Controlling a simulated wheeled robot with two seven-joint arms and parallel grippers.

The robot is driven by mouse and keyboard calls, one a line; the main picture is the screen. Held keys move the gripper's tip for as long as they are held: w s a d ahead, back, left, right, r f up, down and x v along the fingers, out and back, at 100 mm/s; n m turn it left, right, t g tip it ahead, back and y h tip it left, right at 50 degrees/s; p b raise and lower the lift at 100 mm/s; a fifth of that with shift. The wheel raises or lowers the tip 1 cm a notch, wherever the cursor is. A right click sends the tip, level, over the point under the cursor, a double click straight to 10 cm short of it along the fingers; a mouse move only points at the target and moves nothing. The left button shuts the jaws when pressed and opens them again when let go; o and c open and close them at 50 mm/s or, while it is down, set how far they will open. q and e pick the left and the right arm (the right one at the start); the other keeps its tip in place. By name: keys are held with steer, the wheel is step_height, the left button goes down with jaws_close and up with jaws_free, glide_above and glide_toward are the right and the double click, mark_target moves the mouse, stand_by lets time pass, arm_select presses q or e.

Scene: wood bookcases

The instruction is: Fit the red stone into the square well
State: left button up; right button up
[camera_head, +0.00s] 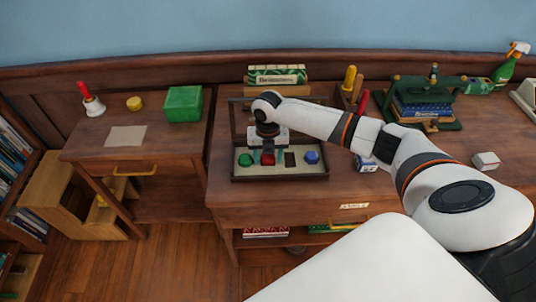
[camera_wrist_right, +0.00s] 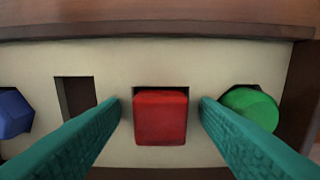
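The red stone (camera_wrist_right: 160,118) is a block on the pale board (camera_wrist_right: 210,65), between the green stone (camera_wrist_right: 252,105) and an empty dark rectangular well (camera_wrist_right: 77,96). A dark strip of an opening shows along its upper edge in the wrist view; how deep it sits I cannot tell. My right gripper (camera_wrist_right: 160,105) is open, with its teal fingers on either side of the red stone and a visible gap at each side. In the head view the red stone (camera_head: 267,158) is under my right gripper (camera_head: 267,147). My left gripper is not in view.
The blue stone (camera_head: 312,157) sits at the board's right end in the head view. A dark-framed tray (camera_head: 235,178) borders the board. Behind are a green-and-white box (camera_head: 277,74) and a green press (camera_head: 425,100). The desk's right part has clear room.

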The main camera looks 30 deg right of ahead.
mark_target(268, 158)
step_height(268, 158, up, 12)
steer(key=shift+r+b, duration=0.2)
steer(key=shift+b, duration=0.15)
stand_by(0.6)
